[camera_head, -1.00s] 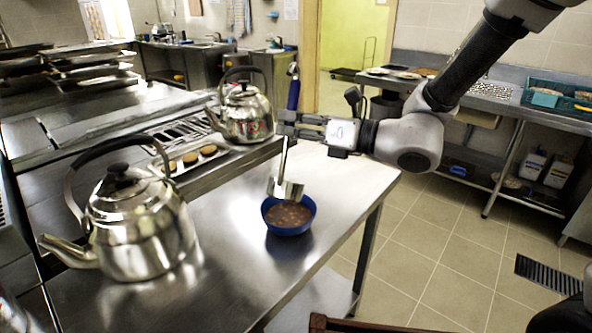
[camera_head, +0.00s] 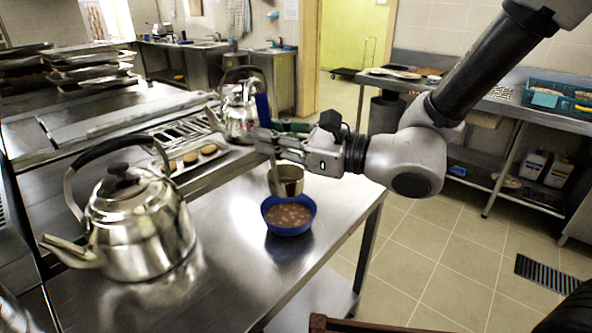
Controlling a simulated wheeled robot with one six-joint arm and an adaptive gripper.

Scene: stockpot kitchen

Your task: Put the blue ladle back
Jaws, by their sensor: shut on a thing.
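My gripper (camera_head: 268,141) is shut on the ladle with the blue handle (camera_head: 262,108). The handle stands up above the fingers, in front of the far kettle. The ladle's metal shaft runs down below the fingers to its steel cup (camera_head: 288,182). The cup shows just behind the rim of a blue bowl (camera_head: 290,230) on the steel table. The bowl holds brown soup with lumps. I cannot tell how high the cup is above the table, or what is in it. No stockpot or ladle holder is clearly visible.
A large steel kettle (camera_head: 140,235) stands on the table at left. A second kettle (camera_head: 238,112) stands farther back, partly hidden by the ladle. A tray of round patties (camera_head: 190,160) lies between them. The front of the steel table (camera_head: 225,285) is clear.

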